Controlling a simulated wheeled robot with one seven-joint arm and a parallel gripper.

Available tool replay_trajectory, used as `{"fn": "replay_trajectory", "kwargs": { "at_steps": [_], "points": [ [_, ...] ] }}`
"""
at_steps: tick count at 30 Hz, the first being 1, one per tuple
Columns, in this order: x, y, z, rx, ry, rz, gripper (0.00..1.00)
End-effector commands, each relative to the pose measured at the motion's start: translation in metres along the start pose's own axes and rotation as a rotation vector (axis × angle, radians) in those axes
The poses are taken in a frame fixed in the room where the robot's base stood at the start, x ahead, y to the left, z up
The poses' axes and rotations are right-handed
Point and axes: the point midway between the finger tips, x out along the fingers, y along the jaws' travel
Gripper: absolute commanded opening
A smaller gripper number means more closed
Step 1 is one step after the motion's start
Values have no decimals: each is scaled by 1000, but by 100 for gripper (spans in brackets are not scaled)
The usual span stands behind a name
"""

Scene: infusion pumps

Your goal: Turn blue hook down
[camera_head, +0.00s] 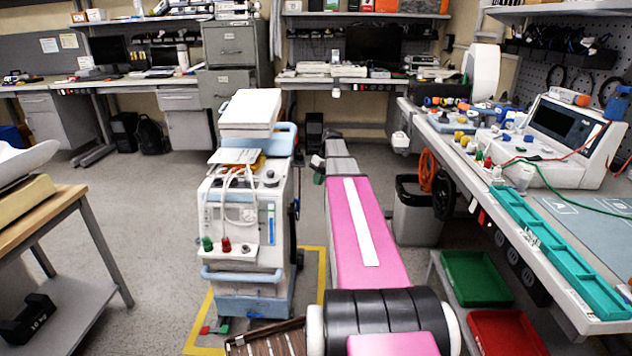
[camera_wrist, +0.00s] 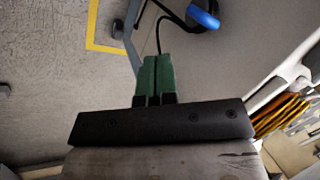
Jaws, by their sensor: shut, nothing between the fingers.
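In the wrist view my gripper (camera_wrist: 157,62) has its two green fingers pressed together with nothing between them. A rounded blue piece (camera_wrist: 203,18), which looks like the blue hook, is at the top right of the wrist view, beyond and to the right of the fingertips. It is apart from them. A thin black cable or loop lies beside it. In the head view the pale pump cart (camera_head: 245,215) with blue handles stands left of my pink arm. I cannot make out the hook clearly there, and my fingers are not clearly visible.
Yellow tape (camera_head: 204,312) marks the floor around the cart. A grey bin (camera_head: 417,218) and the right workbench (camera_head: 560,235) with a teal tray are right of my arm. A wooden-topped table (camera_head: 50,215) is at left. The floor between table and cart is open.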

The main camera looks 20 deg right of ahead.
Motion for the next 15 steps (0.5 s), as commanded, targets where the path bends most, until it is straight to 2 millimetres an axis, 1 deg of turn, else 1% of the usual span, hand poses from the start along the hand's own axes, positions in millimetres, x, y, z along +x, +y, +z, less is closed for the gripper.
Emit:
{"fn": "replay_trajectory", "kwargs": {
  "at_steps": [1, 3, 12, 15],
  "points": [
    [10, 0, 1, 0, -1, -1, 0],
    [23, 0, 1, 0, -1, -1, 0],
    [77, 0, 0, 0, -1, -1, 0],
    [80, -18, 1, -2, 0, 0, 0]
  ]
}}
